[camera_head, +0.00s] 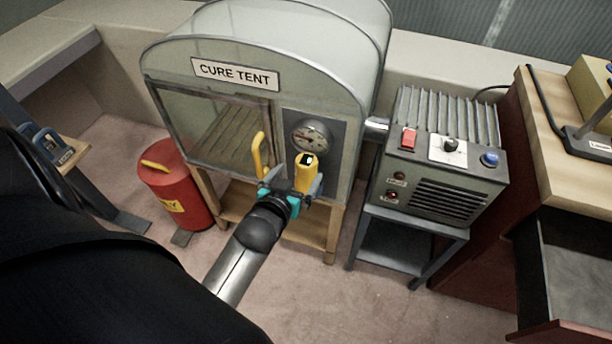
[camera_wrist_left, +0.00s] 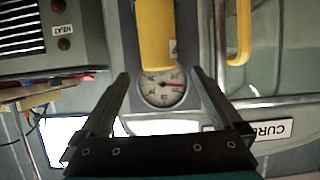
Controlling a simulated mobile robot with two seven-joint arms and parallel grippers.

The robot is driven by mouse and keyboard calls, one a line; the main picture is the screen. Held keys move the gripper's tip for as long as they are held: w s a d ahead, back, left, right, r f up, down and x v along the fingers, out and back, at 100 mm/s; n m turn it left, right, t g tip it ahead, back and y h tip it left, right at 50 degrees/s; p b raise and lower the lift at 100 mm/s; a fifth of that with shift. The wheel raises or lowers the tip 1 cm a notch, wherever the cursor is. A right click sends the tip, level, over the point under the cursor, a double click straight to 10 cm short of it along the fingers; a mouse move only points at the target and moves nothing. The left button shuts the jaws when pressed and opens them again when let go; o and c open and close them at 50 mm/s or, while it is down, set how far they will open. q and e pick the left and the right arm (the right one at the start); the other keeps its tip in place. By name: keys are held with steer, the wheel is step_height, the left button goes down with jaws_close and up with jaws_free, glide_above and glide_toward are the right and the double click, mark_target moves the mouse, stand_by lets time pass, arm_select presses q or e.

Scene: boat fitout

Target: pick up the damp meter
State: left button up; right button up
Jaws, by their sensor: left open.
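The damp meter (camera_head: 306,166) is a yellow handheld body with a small dark-and-white face. In the head view it stands out in front of the cure tent, just below the round dial. My left gripper (camera_head: 291,184) is open at its lower part, with fingers to either side. In the left wrist view the yellow meter (camera_wrist_left: 155,32) shows at the top middle, in line with the gap of the open left gripper (camera_wrist_left: 160,74). I cannot tell whether the fingers touch it. My right gripper is out of view.
The cure tent (camera_head: 215,120) has a yellow door handle (camera_head: 257,155) left of the meter and a dial (camera_head: 311,137) behind it. A grey heater box (camera_head: 440,160) stands on a stand to the right. A red canister (camera_head: 178,190) stands at the left.

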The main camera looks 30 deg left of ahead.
mark_target(303, 169)
arm_select(q)
steer(key=shift+x, duration=0.9)
steer(key=b+x, duration=0.2)
steer(key=x, duration=0.2)
steer(key=shift+f, duration=0.2)
steer(key=shift+w+f, duration=0.1)
steer(key=shift+w, duration=0.25)
steer(key=c, duration=1.1)
jaws_close()
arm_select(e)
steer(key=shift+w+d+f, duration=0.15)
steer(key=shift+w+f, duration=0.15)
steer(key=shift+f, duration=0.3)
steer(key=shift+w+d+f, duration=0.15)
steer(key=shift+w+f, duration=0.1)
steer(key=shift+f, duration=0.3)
